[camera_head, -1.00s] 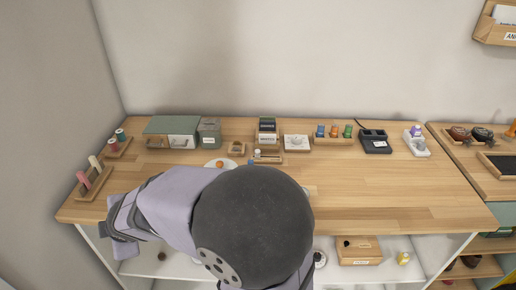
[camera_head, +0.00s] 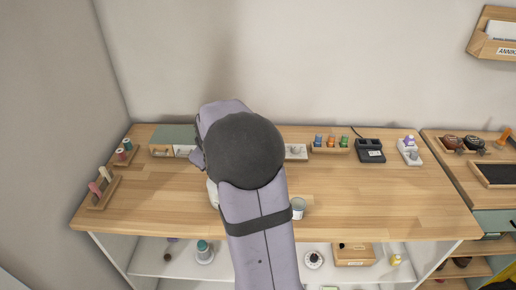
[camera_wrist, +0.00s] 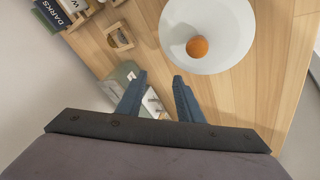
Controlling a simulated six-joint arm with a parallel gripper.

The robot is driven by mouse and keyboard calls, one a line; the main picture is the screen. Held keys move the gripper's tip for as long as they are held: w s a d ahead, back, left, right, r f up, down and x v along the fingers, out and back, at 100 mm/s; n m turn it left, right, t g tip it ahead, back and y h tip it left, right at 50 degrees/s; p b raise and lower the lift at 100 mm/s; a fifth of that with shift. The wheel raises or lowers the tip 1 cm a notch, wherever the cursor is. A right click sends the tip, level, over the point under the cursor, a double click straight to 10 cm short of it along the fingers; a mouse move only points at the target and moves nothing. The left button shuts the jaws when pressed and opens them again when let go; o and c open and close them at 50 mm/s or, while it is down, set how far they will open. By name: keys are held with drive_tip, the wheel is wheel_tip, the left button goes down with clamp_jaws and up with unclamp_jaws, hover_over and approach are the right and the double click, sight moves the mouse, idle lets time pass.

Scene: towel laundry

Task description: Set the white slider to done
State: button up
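I cannot make out a white slider for certain. A low wooden holder with a small pale piece, seen earlier near the middle back of the table, is hidden behind my arm in the head view now. In the wrist view my gripper (camera_wrist: 159,76) is open, with two blue-grey fingers apart and nothing held. Past the fingers is a grey-green box (camera_wrist: 124,72) with a pale front. In the head view my gripper is hidden by my arm.
A small wooden frame (camera_wrist: 119,38) and dark labelled blocks (camera_wrist: 50,13) stand nearby. A white unit with a knob (camera_head: 296,152) is right of my arm. The table's front right (camera_head: 390,205) is clear.

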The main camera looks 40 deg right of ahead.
drive_tip(key=s+d+r+m+g+y+p, duration=0.1)
drive_tip(key=s+d+m+p, duration=0.1)
drive_tip(key=s+d+m, duration=0.35)
drive_tip(key=s+d+r+m+g+p, duration=0.1)
drive_tip(key=s+d+r+m+p, duration=0.15)
drive_tip(key=d, duration=0.65)
drive_tip(key=shift+n+t, duration=0.3)
drive_tip(key=shift+n, duration=0.2)
drive_tip(key=shift+a+p+x, duration=0.2)
drive_tip(key=shift+p+x, duration=0.25)
drive_tip(key=shift+x, duration=1.6)
drive_tip(key=shift+a+p+x, duration=0.2)
drive_tip(key=shift+p+x, duration=0.2)
drive_tip(key=shift+x, duration=1.65)
drive_tip(key=shift+s+f, duration=0.1)
drive_tip(key=shift+s, duration=0.1)
drive_tip(key=shift+c, duration=0.2)
clamp_jaws()
